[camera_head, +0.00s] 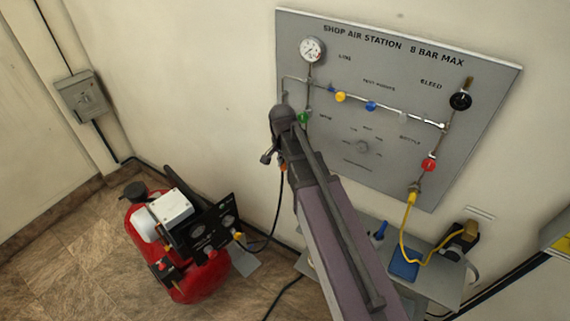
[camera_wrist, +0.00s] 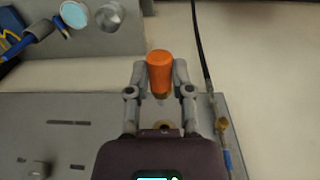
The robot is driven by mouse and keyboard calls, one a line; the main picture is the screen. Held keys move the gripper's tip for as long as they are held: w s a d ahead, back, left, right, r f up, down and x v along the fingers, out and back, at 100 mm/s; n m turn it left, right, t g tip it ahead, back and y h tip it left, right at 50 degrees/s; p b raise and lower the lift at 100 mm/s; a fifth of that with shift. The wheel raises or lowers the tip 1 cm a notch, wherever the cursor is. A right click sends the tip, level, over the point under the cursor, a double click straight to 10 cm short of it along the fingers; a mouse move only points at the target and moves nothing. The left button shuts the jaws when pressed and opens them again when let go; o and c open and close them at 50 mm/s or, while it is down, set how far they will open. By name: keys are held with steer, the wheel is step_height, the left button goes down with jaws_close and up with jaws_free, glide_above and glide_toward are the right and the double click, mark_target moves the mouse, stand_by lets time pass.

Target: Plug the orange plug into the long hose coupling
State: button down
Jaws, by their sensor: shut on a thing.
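The orange plug (camera_wrist: 160,70) is an orange cylinder held between the two fingers of my gripper (camera_wrist: 160,88) in the wrist view. A small metal tip shows at its lower end. In the head view my gripper (camera_head: 274,153) is in front of the panel's lower left edge, with a bit of orange (camera_head: 283,167) beside it. A black hose (camera_wrist: 199,40) runs down the right of the wrist view to a metal fitting (camera_wrist: 213,104), apart from the plug. I cannot tell whether this fitting is the long hose coupling.
The grey air panel (camera_head: 440,75) carries a gauge (camera_head: 312,49), pipes and coloured knobs. A yellow hose (camera_head: 404,230) hangs at its lower right. A shelf (camera_head: 440,285) below holds a blue item (camera_head: 404,264). A red compressor (camera_head: 190,280) stands on the floor at left.

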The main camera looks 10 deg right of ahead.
steer(key=shift+w+d, duration=1.8)
steer(key=shift+w, duration=0.3)
steer(key=shift+w+d, duration=0.3)
steer(key=shift+w, duration=0.1)
stand_by(5.5)
